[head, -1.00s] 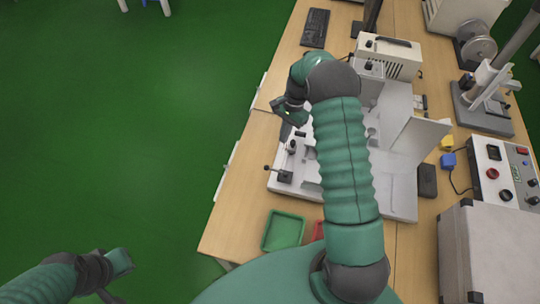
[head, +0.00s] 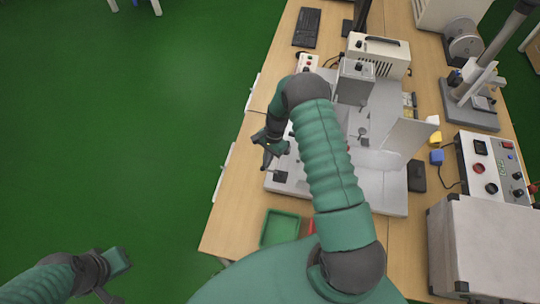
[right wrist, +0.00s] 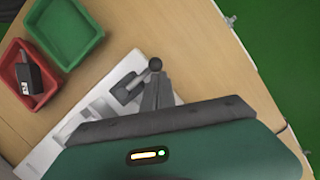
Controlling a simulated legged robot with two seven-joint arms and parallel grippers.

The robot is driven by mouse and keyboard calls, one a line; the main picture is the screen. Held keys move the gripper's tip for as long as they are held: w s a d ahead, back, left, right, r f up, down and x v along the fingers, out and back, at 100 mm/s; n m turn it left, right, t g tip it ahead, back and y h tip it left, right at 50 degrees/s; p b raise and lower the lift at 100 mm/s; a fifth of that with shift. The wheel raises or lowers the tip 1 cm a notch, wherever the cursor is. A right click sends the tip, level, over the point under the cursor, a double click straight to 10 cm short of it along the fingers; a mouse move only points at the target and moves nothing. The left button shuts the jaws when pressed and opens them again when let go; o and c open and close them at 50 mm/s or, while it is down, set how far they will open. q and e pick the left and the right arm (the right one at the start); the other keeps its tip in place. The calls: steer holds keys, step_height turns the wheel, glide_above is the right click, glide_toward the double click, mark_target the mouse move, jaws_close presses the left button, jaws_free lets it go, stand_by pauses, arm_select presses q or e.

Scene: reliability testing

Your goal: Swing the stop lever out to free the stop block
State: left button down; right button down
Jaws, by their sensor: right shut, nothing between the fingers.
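A stop lever with a dark ball knob (right wrist: 155,64) shows in the right wrist view, its thin arm running to a dark block-like mount (right wrist: 125,90). The mount also shows in the head view (head: 281,177) at the front left corner of the grey fixture (head: 345,197). My right gripper (head: 266,163) is shut and empty at that corner. In the right wrist view its fingertips (right wrist: 157,80) are right beside the knob; I cannot tell whether they touch. The knob is not clear in the head view. I cannot single out the stop block. My left gripper (head: 108,287) is low at left, off the table.
A green tray (head: 281,228) and a red tray (right wrist: 41,88) holding a dark labelled part (right wrist: 27,75) sit near the fixture. A control box (head: 492,170) and a grey case (head: 480,245) stand at right. Green floor (head: 130,150) lies open at left.

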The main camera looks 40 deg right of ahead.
mark_target(265, 184)
steer(key=shift+d+f, duration=0.1)
steer(key=shift+f, duration=0.05)
steer(key=shift+a+n+b, duration=0.3)
steer(key=shift+n, duration=0.3)
steer(key=a+n+b, duration=0.1)
steer(key=n, duration=0.1)
steer(key=s+a+n+g, duration=0.1)
steer(key=n, duration=0.1)
steer(key=shift+s+b, duration=0.1)
steer(key=shift+b, duration=0.25)
steer(key=s+n, duration=0.1)
steer(key=n, duration=0.1)
steer(key=s+a+n+h, duration=0.1)
steer(key=n, duration=0.2)
steer(key=s+a+n+g+h, duration=0.1)
steer(key=n, duration=0.1)
steer(key=shift+s+b, duration=0.2)
steer(key=shift+b, duration=0.1)
steer(key=shift+s+n+h, duration=0.3)
steer(key=shift+s+n, duration=0.25)
steer(key=shift+n, duration=0.55)
steer(key=shift+s+n+h, duration=0.3)
steer(key=shift+s+n, duration=0.2)
steer(key=shift+n, duration=0.6)
